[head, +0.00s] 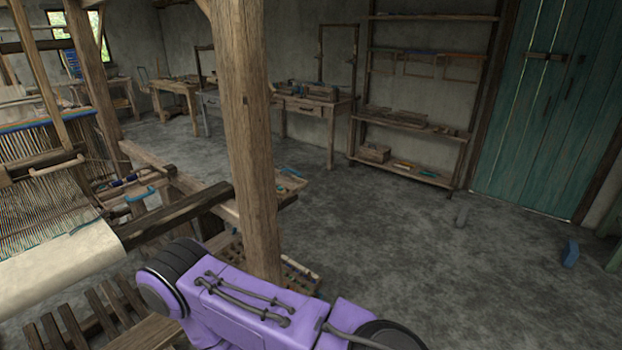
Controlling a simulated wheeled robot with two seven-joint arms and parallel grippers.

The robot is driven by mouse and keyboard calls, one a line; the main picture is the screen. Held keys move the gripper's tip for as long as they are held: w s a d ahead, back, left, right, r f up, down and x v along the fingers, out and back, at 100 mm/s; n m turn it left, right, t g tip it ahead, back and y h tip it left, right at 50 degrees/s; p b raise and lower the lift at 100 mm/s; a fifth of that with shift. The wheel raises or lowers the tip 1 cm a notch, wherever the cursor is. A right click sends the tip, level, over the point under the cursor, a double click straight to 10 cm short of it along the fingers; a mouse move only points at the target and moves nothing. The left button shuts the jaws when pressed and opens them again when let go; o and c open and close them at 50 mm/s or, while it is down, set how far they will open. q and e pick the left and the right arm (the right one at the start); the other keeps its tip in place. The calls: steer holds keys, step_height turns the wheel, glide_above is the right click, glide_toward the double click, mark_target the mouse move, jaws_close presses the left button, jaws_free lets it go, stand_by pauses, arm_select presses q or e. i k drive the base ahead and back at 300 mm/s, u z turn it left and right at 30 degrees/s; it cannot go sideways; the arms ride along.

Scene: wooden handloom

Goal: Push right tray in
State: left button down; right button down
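A small wooden tray (291,181) sticks out to the right of the thick upright post at the loom's side, with a blue item in it. A second, lower wooden tray (300,276) shows behind the post's foot and holds small items. Both are partly hidden by the post, and the lower one also by my purple arm. I cannot tell which is the right tray or how far either is pulled out. Neither of my grippers is in view; only purple arm links cross the bottom.
The wooden loom (75,255) with its cloth and threads fills the left. The thick post (250,150) stands in the middle. Open grey floor (400,250) lies to the right. A shelf (420,130), workbench (310,105) and green door (545,100) stand behind.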

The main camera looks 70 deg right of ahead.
mark_target(294, 185)
steer(key=z, duration=2.9)
steer(key=i, duration=3.3)
steer(key=u, duration=2.85)
steer(key=k, duration=0.5)
steer(key=z, duration=0.75)
